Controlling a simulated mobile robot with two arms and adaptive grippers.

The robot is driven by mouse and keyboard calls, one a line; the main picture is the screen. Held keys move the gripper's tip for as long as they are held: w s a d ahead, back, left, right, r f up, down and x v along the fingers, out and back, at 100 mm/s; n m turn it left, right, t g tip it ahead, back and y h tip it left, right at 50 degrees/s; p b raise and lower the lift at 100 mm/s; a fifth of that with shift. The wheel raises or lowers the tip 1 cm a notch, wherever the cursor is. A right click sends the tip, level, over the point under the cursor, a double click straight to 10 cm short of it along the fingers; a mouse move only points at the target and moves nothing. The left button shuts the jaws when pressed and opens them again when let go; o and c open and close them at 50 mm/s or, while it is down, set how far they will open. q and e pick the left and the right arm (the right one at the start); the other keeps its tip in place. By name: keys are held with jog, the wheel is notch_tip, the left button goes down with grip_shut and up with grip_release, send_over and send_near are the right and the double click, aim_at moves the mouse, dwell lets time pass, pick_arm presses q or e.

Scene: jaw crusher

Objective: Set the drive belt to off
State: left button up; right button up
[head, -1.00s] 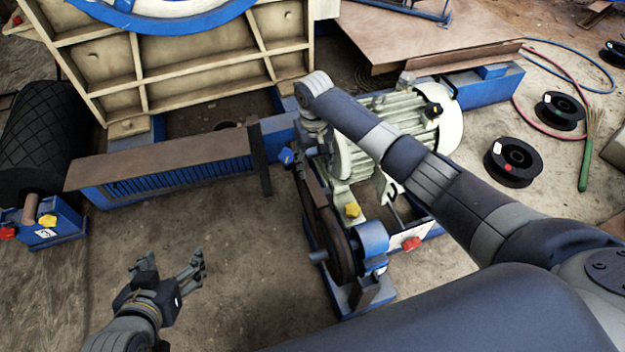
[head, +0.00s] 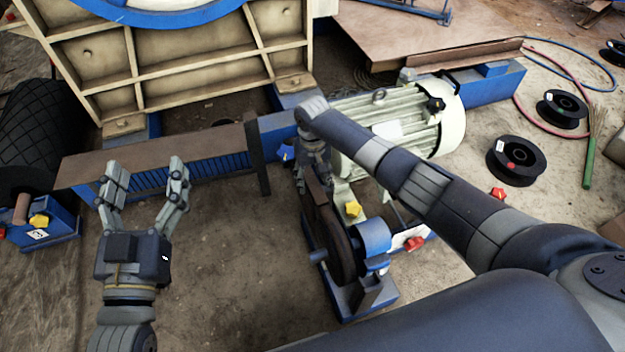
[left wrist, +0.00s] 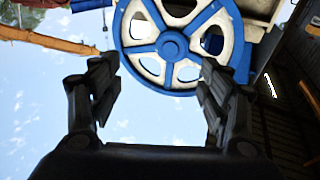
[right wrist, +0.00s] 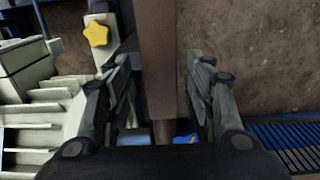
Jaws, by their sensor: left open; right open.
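The brown drive belt (head: 322,207) runs around a pulley beside the motor (head: 405,125) in the head view. In the right wrist view, a brown strip that looks like the belt (right wrist: 158,65) passes between the fingers of my right gripper (right wrist: 160,62). Those fingers are open, with gaps on both sides. In the head view my right gripper is mostly hidden by its own arm, just above the belt. My left gripper (head: 146,172) is open and empty, in front of the long slatted blue frame (head: 140,178). I cannot tell which part switches the belt.
A yellow star knob (head: 353,209) sits beside the belt, and it also shows in the right wrist view (right wrist: 96,34). A red knob (head: 413,243) is lower right. A blue-rimmed wheel shows in the left wrist view (left wrist: 172,45).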

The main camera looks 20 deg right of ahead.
jog(key=shift+f, duration=0.2)
pick_arm(q)
jog(key=shift+s+r+t, duration=0.1)
jog(key=shift+r+t, duration=0.2)
jog(key=shift+r, duration=0.15)
pick_arm(e)
grip_shut()
jog(key=shift+a+f, duration=0.2)
jog(key=shift+a, duration=0.15)
pick_arm(q)
jog(key=r+t, duration=0.1)
jog(key=r, duration=0.1)
jog(key=s+r+t+h+b, duration=0.1)
jog(key=shift+s+d+r, duration=0.15)
jog(key=shift+d+r, duration=0.05)
jog(key=shift+r, duration=0.2)
pick_arm(e)
jog(key=a+f, duration=0.1)
jog(key=a, duration=0.1)
jog(key=a+f, duration=0.2)
jog(key=shift+s+a+f, duration=0.15)
jog(key=shift+a+f, duration=0.05)
jog(key=shift+f, duration=0.1)
